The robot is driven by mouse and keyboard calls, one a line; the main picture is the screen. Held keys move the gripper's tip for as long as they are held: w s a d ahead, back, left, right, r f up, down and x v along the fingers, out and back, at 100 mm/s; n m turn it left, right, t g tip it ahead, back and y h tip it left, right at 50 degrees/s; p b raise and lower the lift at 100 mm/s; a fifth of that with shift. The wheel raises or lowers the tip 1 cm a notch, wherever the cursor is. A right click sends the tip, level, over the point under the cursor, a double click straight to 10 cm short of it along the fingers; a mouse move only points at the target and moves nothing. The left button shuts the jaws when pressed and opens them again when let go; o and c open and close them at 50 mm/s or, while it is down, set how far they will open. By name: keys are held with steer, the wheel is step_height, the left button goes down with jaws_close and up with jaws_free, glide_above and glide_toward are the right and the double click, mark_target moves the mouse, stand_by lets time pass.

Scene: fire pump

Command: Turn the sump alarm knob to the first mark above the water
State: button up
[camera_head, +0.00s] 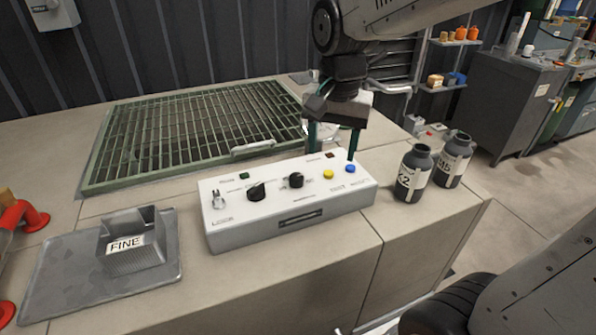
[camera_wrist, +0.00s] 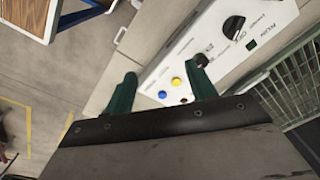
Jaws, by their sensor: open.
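A white control box (camera_head: 290,205) stands on the pale bench top. It carries a larger black knob (camera_head: 256,191) left of centre and a smaller black knob (camera_head: 295,180) near the middle. The wrist view also shows the larger knob (camera_wrist: 233,26) and the smaller knob (camera_wrist: 201,60). The labels and scale marks are too small to read, so I cannot tell which knob is the sump alarm. My gripper (camera_head: 332,147) is open and empty over the box's right rear part, to the right of both knobs. Its green fingers (camera_wrist: 161,87) show apart in the wrist view.
The box also has a yellow button (camera_head: 328,174), a blue button (camera_head: 350,168) and a metal switch (camera_head: 218,199). A green-framed grate (camera_head: 190,130) lies behind it. Two dark bottles, one nearer (camera_head: 412,172) and one farther (camera_head: 453,160), stand right. A "FINE" bin (camera_head: 133,243) sits left.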

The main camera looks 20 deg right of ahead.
mark_target(296, 176)
steer(key=w+f+m, duration=0.2)
steer(key=w+f, duration=0.1)
steer(key=w, duration=0.1)
steer(key=w+a+f+m, duration=0.1)
steer(key=w+f+m, duration=0.1)
steer(key=w, duration=0.3)
steer(key=w+a+f+m, duration=0.1)
steer(key=w+f+m, duration=0.1)
steer(key=w+f, duration=0.1)
steer(key=shift+w+f+g, duration=0.3)
steer(key=shift+w, duration=0.45)
steer(key=shift+m, duration=0.3)
step_height(296, 176, down, 8)
steer(key=shift+w+r, duration=0.1)
steer(key=c, duration=1)
